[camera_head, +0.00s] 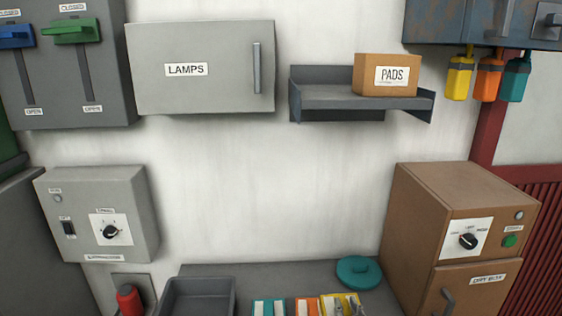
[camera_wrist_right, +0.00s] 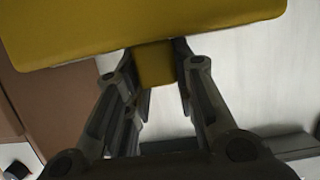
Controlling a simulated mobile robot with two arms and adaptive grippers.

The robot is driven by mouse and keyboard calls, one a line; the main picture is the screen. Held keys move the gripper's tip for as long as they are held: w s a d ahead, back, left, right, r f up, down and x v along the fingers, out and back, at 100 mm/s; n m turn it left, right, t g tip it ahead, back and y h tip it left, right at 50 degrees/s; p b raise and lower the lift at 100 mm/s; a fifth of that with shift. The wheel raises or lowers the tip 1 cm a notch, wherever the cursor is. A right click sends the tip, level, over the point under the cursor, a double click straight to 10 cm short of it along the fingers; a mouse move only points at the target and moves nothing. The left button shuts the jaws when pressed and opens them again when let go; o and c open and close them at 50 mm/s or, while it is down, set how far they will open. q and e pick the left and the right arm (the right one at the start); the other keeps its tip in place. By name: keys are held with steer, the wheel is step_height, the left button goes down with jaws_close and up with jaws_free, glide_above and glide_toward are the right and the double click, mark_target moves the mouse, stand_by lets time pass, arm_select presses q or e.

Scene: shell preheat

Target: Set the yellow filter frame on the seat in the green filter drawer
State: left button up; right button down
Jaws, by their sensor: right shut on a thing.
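The yellow filter frame (camera_head: 351,298) shows at the bottom edge of the head view, at the right end of a row of coloured pieces. I cannot tell whether the frame touches the bench. The green filter drawer and its seat cannot be made out. My left gripper is not in view.
Teal (camera_head: 268,307) and orange (camera_head: 306,306) pieces stand left of the yellow frame. A grey tray (camera_head: 172,284) and a teal round lid (camera_head: 358,271) are on the bench. A brown dry box (camera_head: 408,215) stands at the right. The wall shelf (camera_head: 335,103) holds a PADS box (camera_head: 386,64).

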steer(key=f+b+v, duration=0.1)
steer(key=b+v, duration=1)
steer(key=v, duration=0.5)
steer(key=shift+s+f+h, duration=0.3)
steer(key=shift+s+f, duration=0.05)
steer(key=shift+s, duration=0.15)
steer(key=shift+d, duration=0.15)
